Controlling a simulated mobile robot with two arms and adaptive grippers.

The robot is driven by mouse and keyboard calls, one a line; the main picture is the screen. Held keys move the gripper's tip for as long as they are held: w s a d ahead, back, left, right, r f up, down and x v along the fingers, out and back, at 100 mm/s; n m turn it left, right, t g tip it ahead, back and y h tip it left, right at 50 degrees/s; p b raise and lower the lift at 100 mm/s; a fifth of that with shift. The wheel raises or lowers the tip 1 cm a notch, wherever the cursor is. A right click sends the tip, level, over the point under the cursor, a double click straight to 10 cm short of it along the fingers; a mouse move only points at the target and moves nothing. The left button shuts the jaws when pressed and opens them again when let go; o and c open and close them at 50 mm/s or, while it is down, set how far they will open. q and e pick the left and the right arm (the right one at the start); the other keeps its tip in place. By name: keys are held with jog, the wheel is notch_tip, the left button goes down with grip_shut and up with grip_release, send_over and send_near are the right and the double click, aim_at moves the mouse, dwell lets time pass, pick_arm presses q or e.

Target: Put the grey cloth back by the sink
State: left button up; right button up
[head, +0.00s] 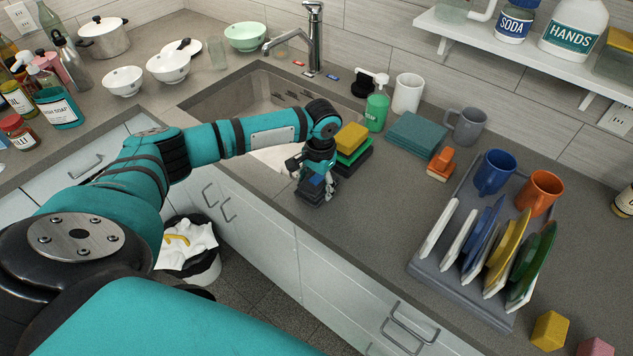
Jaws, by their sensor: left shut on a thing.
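The grey cloth (313,196) is a small dark grey folded piece at the counter's front edge, just right of the sink (222,106). My left gripper (316,184) points down over it and is shut on it. The fingers hide part of the cloth, and I cannot tell whether it touches the counter. The steel tap (313,38) stands behind the sink. My right gripper is not in view.
Stacked yellow and green sponges (351,138) sit close behind my left gripper. Counter between gripper and rack is clear.

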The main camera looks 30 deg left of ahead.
aim_at(319, 181)
pick_arm(q)
jog(key=shift+f, duration=0.25)
jog(key=o, duration=1.4)
jog(key=shift+r, duration=0.45)
jog(key=r+b, duration=0.1)
jog(key=r, duration=0.3)
jog(key=r+b, duration=0.1)
jog(key=r, duration=0.3)
jog(key=r+b, duration=0.1)
jog(key=r, duration=0.3)
jog(key=shift+d+r, duration=0.2)
jog(key=shift+d, duration=0.1)
